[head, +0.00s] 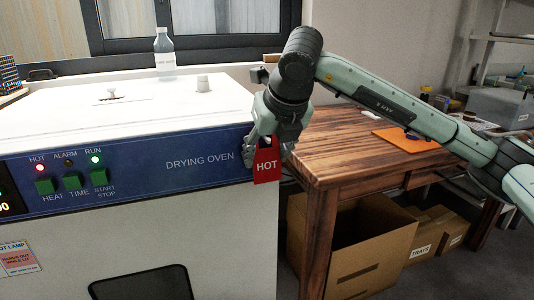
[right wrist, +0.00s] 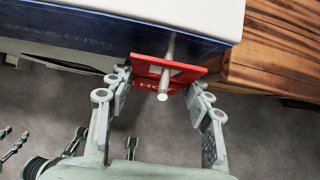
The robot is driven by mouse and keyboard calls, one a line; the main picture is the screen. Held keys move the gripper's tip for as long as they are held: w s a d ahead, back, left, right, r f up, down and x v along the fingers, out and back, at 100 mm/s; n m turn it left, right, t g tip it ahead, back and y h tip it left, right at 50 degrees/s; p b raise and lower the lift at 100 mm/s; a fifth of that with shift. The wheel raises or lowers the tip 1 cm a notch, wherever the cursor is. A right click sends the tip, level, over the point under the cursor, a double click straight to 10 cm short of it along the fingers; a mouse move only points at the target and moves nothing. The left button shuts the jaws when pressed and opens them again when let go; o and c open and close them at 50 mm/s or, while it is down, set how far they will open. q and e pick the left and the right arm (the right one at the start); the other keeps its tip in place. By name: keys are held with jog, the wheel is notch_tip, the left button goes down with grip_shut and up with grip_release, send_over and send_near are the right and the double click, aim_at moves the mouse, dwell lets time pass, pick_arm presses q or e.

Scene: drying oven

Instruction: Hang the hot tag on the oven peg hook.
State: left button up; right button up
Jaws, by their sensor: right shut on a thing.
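The red hot tag (head: 267,168) hangs at the right end of the oven's blue front panel, its white HOT lettering facing out. My right gripper (head: 268,147) is shut on it from above in the head view. In the right wrist view the tag (right wrist: 188,73) sits between the two fingertips of my right gripper (right wrist: 162,80). The pale peg hook (right wrist: 163,96) sticks out from the oven front and appears to pass through the tag's opening; the exact fit is hard to tell. The peg is hidden in the head view. My left gripper is out of view.
The white drying oven (head: 120,118) fills the left, with a bottle (head: 164,55) on top. A wooden table (head: 345,160) with an orange mat (head: 412,140) stands close on the right. An open cardboard box (head: 375,255) is below it.

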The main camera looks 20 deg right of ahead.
jog(key=o, duration=0.9)
